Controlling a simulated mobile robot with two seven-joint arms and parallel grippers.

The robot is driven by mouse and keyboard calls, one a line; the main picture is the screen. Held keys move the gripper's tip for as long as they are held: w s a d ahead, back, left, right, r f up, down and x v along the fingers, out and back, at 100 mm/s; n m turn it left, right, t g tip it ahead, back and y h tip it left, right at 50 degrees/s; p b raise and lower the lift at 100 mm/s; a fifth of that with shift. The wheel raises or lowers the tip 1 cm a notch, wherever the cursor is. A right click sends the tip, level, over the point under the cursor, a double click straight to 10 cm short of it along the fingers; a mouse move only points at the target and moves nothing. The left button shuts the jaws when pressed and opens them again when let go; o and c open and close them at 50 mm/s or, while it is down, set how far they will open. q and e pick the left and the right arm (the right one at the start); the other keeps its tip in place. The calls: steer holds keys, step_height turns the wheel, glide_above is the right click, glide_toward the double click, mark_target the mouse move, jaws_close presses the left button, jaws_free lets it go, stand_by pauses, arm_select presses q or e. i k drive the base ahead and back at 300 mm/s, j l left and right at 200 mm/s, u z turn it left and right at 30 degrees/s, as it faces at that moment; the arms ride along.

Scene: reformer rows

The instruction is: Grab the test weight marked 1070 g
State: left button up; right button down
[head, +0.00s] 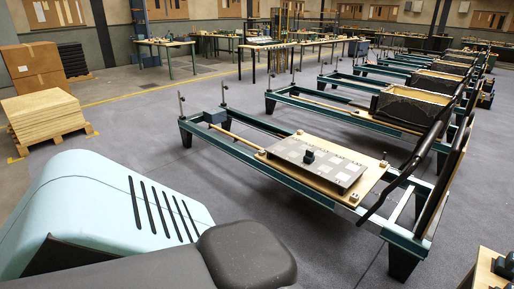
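A small dark block (308,157), possibly a test weight, stands on a grey panel with pale squares (338,173). The panel lies on the wooden carriage of the nearest reformer (262,170). Another dark piece (506,266) is cut off at the lower right edge, on or beside a wooden surface (483,270). No marking of 1070 g can be read on either, so I cannot tell which is the named weight. Neither of my grippers shows in the head view.
More reformers (385,122) stand in a row toward the back right, some carrying dark-sided boxes (412,104). Worktables (290,45) line the back. A pallet of boards (45,112) and cardboard boxes (33,66) stand at left. Grey floor (150,125) between them is clear.

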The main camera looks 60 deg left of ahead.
mark_target(309, 158)
steer(key=u, duration=1.55)
steer(key=i+j+z, duration=0.3)
steer(key=i+j, duration=0.15)
steer(key=i, duration=0.8)
steer(key=i+j+z, duration=0.35)
steer(key=i+j, duration=0.4)
steer(key=i, duration=0.4)
steer(key=i+j+z, duration=0.3)
steer(key=i+j, duration=0.7)
steer(key=i, duration=0.1)
